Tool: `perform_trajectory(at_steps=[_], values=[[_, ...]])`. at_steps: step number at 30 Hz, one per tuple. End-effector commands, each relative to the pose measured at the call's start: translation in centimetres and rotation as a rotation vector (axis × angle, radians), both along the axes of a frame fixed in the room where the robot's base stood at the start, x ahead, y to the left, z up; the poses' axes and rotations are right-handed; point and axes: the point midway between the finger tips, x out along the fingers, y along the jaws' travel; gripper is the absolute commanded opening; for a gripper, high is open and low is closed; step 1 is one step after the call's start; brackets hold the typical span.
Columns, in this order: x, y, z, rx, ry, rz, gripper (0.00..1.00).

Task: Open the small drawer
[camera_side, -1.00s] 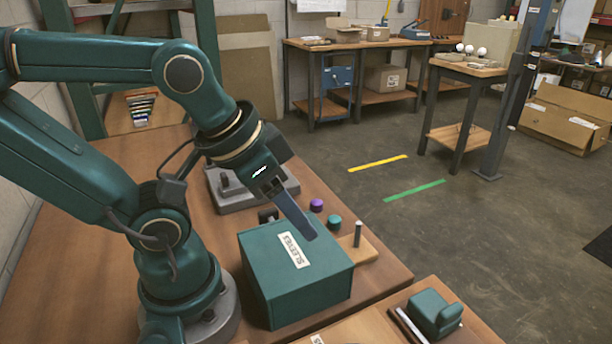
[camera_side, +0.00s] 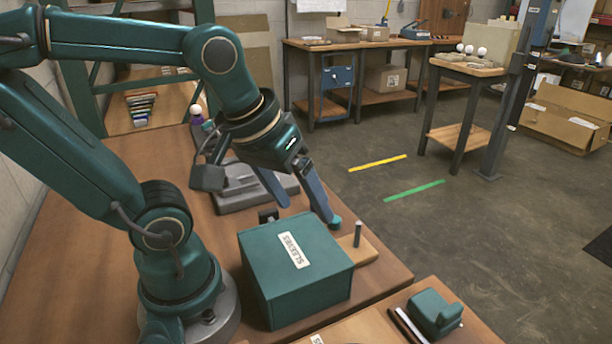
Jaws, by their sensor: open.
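A teal box (camera_side: 296,268) labelled SLEEVES on its top stands on the wooden bench. No drawer front or handle can be made out; its far side is hidden. My gripper (camera_side: 308,211) is open, its two grey-blue fingers pointing down over the area just behind the box. I see nothing between the fingers. The right fingertip overlaps a small teal cap (camera_side: 336,223) in the picture; whether they touch I cannot tell.
A wooden block with an upright peg (camera_side: 358,236) sits right of the box. A grey fixture (camera_side: 232,193) lies behind. A teal part (camera_side: 434,313) stands at the front right. A purple-and-white item (camera_side: 196,115) stands at the back left.

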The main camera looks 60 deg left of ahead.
Motion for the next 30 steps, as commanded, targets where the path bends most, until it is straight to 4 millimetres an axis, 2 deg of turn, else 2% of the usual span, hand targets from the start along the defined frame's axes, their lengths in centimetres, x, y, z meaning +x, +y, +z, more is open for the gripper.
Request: perform_trajectory(at_steps=[6, 12, 15, 18, 23, 30], values=[[1.6, 5.3, -1.7, -0.127, 0.149, 0.518, 0.8], [1.1, 10.7, -4.4, -0.225, 0.283, 0.932, 0.8], [0.4, 12.3, -5.4, -0.25, 0.328, 1.018, 0.8], [-0.2, 13.0, -6.0, -0.264, 0.352, 1.061, 0.8], [-0.4, 13.2, -6.9, -0.268, 0.357, 1.074, 0.8], [-0.4, 13.1, -9.8, -0.268, 0.359, 1.071, 0.8]])
